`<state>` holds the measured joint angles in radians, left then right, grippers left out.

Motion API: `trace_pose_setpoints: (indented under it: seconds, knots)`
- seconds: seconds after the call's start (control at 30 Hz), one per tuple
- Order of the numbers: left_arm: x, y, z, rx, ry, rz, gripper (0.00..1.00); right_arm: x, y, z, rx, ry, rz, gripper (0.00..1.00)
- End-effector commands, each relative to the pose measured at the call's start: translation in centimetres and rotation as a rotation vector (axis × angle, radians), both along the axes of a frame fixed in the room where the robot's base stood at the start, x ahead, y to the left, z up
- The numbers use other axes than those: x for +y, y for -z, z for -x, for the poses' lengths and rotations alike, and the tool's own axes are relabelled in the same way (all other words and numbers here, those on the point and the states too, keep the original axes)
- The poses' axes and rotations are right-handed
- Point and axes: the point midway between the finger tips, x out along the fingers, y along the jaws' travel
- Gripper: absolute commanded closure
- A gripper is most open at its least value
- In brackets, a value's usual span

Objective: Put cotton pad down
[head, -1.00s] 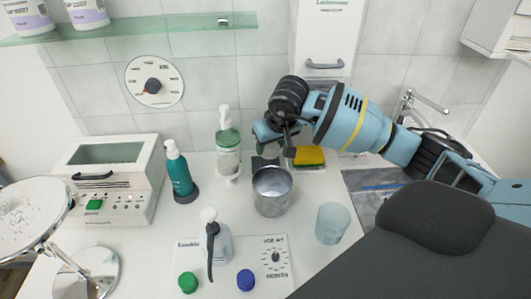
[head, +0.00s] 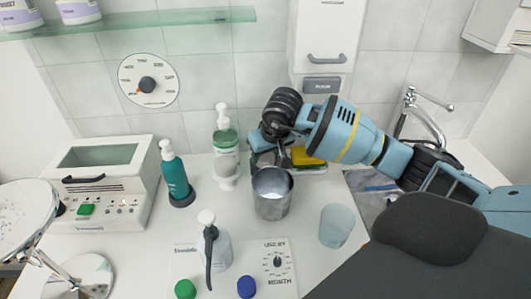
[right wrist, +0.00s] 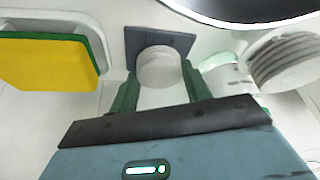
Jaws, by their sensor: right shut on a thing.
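My right gripper (right wrist: 160,78) has its two green fingers shut on a round whitish cotton pad (right wrist: 160,60), seen in the right wrist view. The pad is over a small dark grey square plate (right wrist: 133,42); I cannot tell whether it touches the plate. In the head view my right gripper (head: 268,150) points down behind the metal beaker (head: 270,207). Its fingertips and the pad are hidden there. My left gripper is not in view.
A yellow and green sponge (right wrist: 45,62) lies left of the gripper in the wrist view; a ribbed white thing (right wrist: 287,60) stands right. The head view shows a green-topped dispenser (head: 226,140), teal bottle (head: 175,177), pump bottle (head: 218,248) and frosted cup (head: 336,228).

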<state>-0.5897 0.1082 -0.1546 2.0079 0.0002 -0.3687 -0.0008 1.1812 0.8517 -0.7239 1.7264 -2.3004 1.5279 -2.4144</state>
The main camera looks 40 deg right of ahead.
Motion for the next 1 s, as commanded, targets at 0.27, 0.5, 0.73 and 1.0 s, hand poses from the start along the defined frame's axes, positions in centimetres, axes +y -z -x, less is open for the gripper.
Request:
trace_pose_setpoints:
  seconds: [0.27, 0.5, 0.73, 1.0]
  knots:
    - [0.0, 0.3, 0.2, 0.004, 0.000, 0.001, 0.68, 0.0, 0.4, 0.0, 0.001, 0.000, 0.000, 0.35]
    - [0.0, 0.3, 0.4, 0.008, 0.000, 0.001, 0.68, 0.0, 0.4, 0.0, 0.001, 0.000, 0.000, 0.30]
    - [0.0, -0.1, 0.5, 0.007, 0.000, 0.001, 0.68, 0.0, -1.0, 0.1, -0.004, -0.001, 0.000, 0.30]
    - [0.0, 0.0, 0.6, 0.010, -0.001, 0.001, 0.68, 0.2, -4.9, 1.8, -0.003, -0.001, 0.002, 0.30]
